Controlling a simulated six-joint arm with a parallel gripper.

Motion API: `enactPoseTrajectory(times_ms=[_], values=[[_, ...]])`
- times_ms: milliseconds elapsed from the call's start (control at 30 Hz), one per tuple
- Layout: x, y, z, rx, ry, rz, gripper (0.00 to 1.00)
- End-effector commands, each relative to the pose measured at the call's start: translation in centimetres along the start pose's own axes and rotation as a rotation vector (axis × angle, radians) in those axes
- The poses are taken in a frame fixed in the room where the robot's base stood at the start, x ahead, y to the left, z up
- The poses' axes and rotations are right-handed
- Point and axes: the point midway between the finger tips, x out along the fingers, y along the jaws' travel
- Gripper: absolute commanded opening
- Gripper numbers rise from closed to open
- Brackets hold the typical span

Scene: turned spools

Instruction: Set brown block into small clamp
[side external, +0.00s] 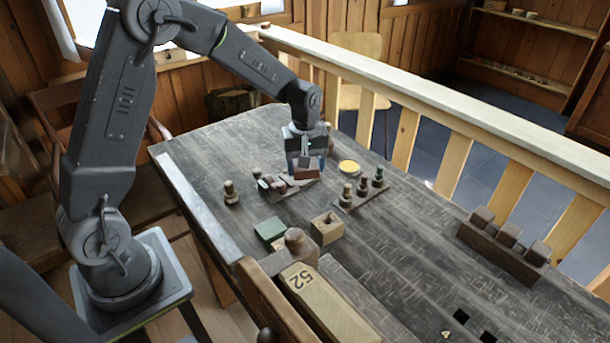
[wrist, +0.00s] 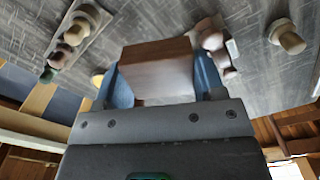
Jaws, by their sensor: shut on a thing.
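The brown block (side external: 306,173) is held between the blue fingers of my gripper (side external: 305,166), at the far part of the workbench. In the wrist view the brown block (wrist: 157,68) fills the space between the fingertips of my gripper (wrist: 163,80). A small brown and grey fixture on a flat plate (side external: 283,184), which looks like the small clamp, lies just left of and below the block in the side view. It shows partly behind the block in the wrist view (wrist: 214,42). I cannot tell whether the block touches it.
A rack of small spools (side external: 362,188) stands to the right, with a yellow disc (side external: 349,167) behind it. A lone spool (side external: 231,193) stands at left. A green block (side external: 270,229) and a wooden box (side external: 326,229) are nearer. A long block holder (side external: 503,245) is at right.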

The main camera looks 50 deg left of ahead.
Motion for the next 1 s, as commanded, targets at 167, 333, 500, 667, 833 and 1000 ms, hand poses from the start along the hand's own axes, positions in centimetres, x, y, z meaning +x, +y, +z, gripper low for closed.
enactPoseTrajectory(times_ms=[167, 333, 500, 667, 833, 1000], values=[[0.3, 0.2, -3.1, 0.301, 0.0, 0.0, 0.4], [0.6, 0.3, -5.8, 0.591, 0.001, 0.0, 0.4], [0.8, 0.1, -8.2, 0.844, 0.0, 0.0, 0.4], [1.0, -0.1, -9.5, 1.002, 0.001, 0.0, 0.4], [1.1, -0.2, -10.1, 1.071, 0.0, 0.0, 0.4], [2.0, -0.2, -10.1, 1.078, -0.002, 0.0, 0.4]])
